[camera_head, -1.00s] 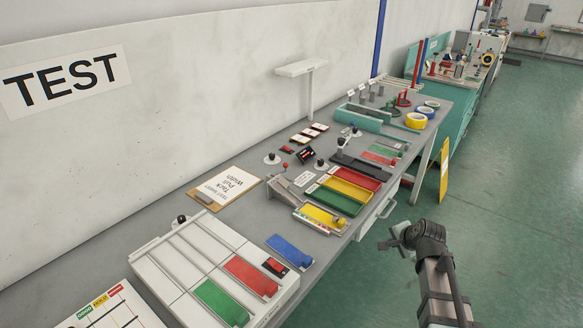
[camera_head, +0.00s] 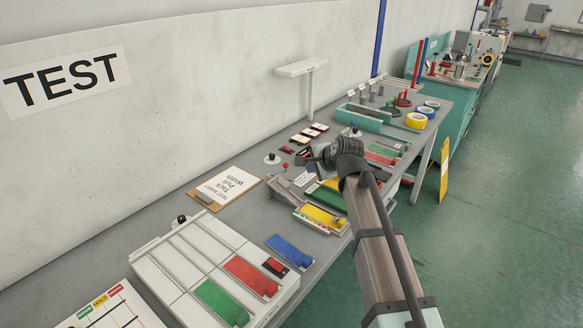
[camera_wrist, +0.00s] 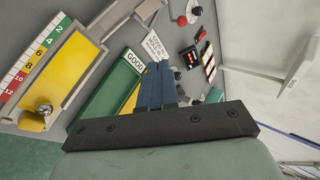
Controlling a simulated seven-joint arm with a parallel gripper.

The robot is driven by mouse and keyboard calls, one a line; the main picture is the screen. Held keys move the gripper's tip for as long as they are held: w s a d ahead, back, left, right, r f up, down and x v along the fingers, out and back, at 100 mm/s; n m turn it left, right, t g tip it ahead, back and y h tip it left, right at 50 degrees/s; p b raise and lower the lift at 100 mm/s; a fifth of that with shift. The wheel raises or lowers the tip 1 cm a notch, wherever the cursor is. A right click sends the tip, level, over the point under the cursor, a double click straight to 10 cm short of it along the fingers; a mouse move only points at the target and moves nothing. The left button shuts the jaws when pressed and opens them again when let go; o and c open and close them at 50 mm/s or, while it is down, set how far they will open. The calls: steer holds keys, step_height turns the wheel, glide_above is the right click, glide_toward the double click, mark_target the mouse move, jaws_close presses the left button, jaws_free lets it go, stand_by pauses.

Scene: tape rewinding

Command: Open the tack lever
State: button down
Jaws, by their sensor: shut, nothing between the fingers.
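The tack tester is a grey fixture (camera_head: 284,191) with a red-knobbed lever (camera_head: 285,166) at its back end and a yellow strip (camera_head: 320,218) at its front. In the wrist view the red knob (camera_wrist: 182,21) is at the top, and the yellow strip (camera_wrist: 55,75) with its number scale and a shiny steel ball (camera_wrist: 43,109) is at the left. My gripper (camera_head: 304,158) hangs over the table just right of the red knob, apart from it. In the wrist view my blue fingers (camera_wrist: 157,82) are together and empty, pointing toward the table.
A black knob on a round white base (camera_head: 271,158) stands left of the red knob. Green and yellow trays (camera_wrist: 110,90) lie under my gripper, near a GOOD label. Small dark devices (camera_wrist: 190,57) and a white post stand (camera_head: 301,70) are behind. A clipboard (camera_head: 225,186) lies to the left.

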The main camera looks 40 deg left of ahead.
steer(key=shift+s+a+r, duration=0.1)
steer(key=shift+s+a, duration=0.25)
steer(key=shift+a, duration=0.25)
steer(key=x, duration=1)
steer(key=shift+w+a, duration=0.15)
steer(key=shift+a, duration=0.1)
steer(key=shift+w+a, duration=0.45)
steer(key=shift+a, duration=0.45)
steer(key=shift+w+a, duration=0.2)
steer(key=shift+a, duration=0.4)
